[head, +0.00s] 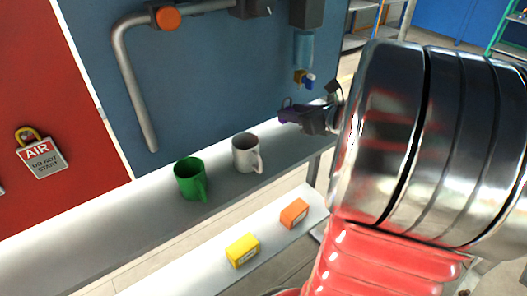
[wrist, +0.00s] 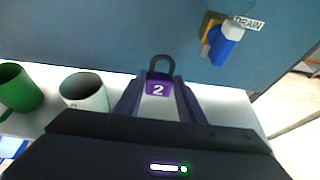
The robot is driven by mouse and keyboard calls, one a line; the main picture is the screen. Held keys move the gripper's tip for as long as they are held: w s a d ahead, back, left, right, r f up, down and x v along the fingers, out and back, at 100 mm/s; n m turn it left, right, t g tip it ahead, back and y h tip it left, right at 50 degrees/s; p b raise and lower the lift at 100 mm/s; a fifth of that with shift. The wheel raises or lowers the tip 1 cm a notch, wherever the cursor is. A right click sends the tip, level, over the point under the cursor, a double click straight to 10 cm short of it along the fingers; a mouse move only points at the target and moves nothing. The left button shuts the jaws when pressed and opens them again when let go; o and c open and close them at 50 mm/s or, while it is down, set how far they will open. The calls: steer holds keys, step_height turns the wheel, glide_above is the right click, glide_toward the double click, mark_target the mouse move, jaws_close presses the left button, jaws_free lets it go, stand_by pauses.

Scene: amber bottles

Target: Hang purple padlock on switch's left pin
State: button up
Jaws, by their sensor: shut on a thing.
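In the head view my gripper (head: 303,117) reaches in from the right, shut on the padlock (head: 287,111), above the grey shelf and right of the white mug. I cannot make out the switch or its left pin in either view.
A green mug (head: 190,180) and a white mug (head: 246,153) stand on the grey shelf (head: 120,216). A brass-and-blue drain valve (wrist: 226,42) sticks out at right of the padlock. A grey pipe (head: 132,85) runs on the blue panel. Yellow (head: 242,250) and orange (head: 294,213) boxes lie lower.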

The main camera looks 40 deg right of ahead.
steer(key=shift+w+a, duration=0.15)
steer(key=shift+a+f, duration=0.1)
steer(key=shift+f, duration=3.05)
steer(key=shift+f, duration=0.1)
steer(key=shift+f, duration=1.75)
steer(key=shift+f, duration=0.15)
steer(key=o, duration=1.2)
